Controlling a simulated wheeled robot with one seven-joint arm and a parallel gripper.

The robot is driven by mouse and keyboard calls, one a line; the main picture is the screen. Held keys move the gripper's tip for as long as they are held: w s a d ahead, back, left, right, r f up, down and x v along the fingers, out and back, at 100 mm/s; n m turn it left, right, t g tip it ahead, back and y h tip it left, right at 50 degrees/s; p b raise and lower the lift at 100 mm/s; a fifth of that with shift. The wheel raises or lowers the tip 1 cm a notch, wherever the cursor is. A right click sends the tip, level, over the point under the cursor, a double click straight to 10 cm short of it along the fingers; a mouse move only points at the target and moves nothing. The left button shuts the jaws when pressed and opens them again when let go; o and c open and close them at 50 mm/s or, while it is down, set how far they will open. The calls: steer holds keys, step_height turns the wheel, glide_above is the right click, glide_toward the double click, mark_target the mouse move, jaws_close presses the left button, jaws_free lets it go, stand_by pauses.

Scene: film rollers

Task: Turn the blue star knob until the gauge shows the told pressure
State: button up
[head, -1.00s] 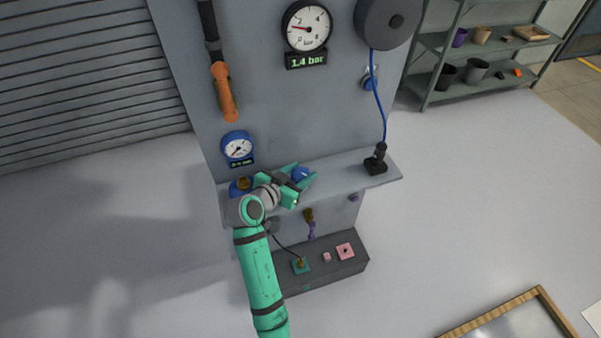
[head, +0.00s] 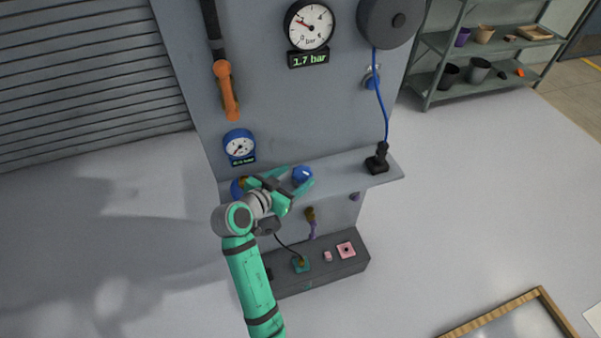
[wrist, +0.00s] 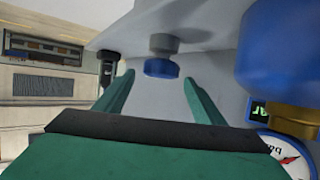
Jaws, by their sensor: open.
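A blue knob (head: 302,174) sits at the shelf on the grey panel. In the wrist view the blue knob (wrist: 161,67) is on a grey stem, between and just beyond my fingertips; a gap shows on both sides. My gripper (head: 298,179) is open around the knob's near side, and its spread fingers also show in the wrist view (wrist: 158,82). The white-faced gauge (head: 310,26) is high on the panel, with its display (head: 309,60) reading 1.7 bar. The star shape of the knob cannot be made out.
A smaller blue gauge (head: 239,145) hangs at left, its display too small to read. A blue and brass fitting (wrist: 277,65) is close to my right finger in the wrist view. A black joystick-like part (head: 377,160) stands at the shelf's right end. An orange handle (head: 226,90) hangs above.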

steer(key=v, duration=0.6)
steer(key=shift+s, duration=0.15)
steer(key=shift+a, duration=0.1)
